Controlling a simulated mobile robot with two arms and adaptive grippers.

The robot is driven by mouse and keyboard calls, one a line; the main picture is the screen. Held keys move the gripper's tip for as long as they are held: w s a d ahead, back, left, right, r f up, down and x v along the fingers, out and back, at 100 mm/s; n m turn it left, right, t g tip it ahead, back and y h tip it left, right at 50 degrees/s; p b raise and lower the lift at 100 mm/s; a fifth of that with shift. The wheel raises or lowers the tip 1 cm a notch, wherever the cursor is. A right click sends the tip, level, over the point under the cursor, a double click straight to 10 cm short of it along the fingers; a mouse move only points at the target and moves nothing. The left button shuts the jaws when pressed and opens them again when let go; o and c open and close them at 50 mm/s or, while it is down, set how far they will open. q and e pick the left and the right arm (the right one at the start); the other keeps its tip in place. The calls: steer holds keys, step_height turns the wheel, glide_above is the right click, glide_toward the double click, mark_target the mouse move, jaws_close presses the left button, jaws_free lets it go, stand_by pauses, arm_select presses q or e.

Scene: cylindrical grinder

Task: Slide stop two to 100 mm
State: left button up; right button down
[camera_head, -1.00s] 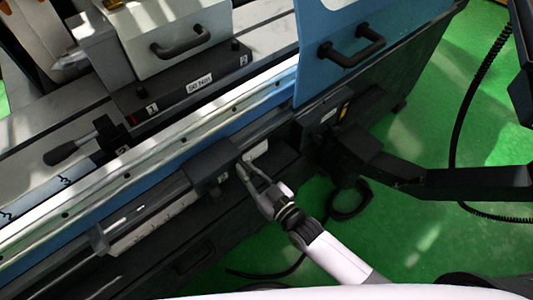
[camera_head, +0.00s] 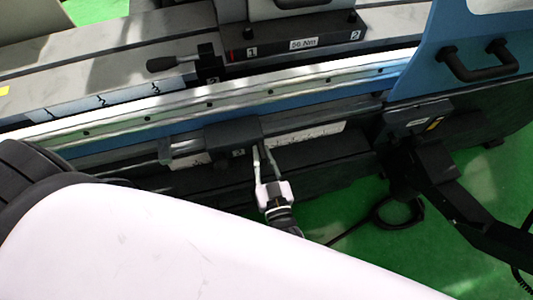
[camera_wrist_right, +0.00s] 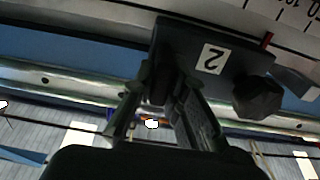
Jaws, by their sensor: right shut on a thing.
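Stop two is a dark block (camera_head: 228,134) on the rail along the front of the machine. In the right wrist view the stop (camera_wrist_right: 180,38) bears a white label "2" and has a dark knob (camera_wrist_right: 258,97) on it. A red mark at its edge lies beside the white scale (camera_wrist_right: 240,12), where the digits are cut off or hard to read. My right gripper (camera_head: 263,152) is shut on a part of the stop; its fingers also show in the right wrist view (camera_wrist_right: 166,82). The scale (camera_head: 305,133) shows mostly right of the stop. My left gripper is not in view.
A blue door with a black handle (camera_head: 480,62) and a dark support arm (camera_head: 450,190) stand to the right. A lever (camera_head: 172,64) is above the rail.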

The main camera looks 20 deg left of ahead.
steer(key=c, duration=1.6)
jaws_free()
steer(key=shift+d, duration=0.1)
steer(key=v, duration=1.2)
